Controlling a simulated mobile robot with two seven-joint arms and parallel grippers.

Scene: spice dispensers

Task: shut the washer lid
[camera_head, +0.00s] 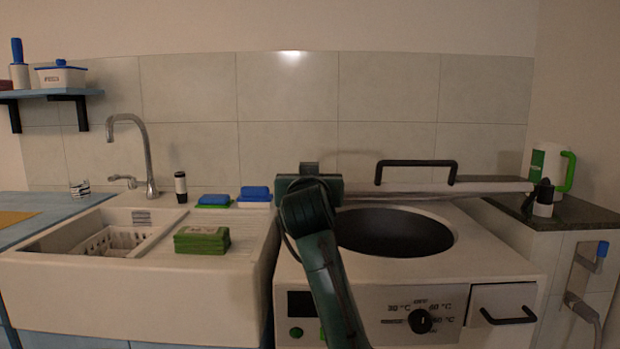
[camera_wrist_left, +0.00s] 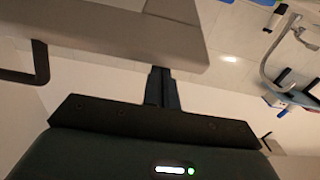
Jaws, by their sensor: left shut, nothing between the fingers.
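The washer (camera_head: 520,262) stands right of the sink, with its dark round drum opening uncovered in front. Its pale lid (camera_head: 490,187) shows almost edge-on above and behind the opening, with a black handle (camera_head: 416,163) on its upper side. My left gripper (camera_head: 309,168) is shut and empty, at the left end of the lid. In the left wrist view, the fingers (camera_wrist_left: 160,75) overlap the edge of the pale lid (camera_wrist_left: 110,32); I cannot tell whether they touch it. The handle (camera_wrist_left: 38,65) is to the left there. My right gripper is in neither view.
The sink (camera_head: 100,290) with its tall faucet (camera_head: 150,160) is on the left; green sponges (camera_head: 202,240) lie on its drainboard. A counter on the right holds a white-and-green jug (camera_head: 546,165) and a small bottle (camera_head: 543,200). The air above the lid is clear.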

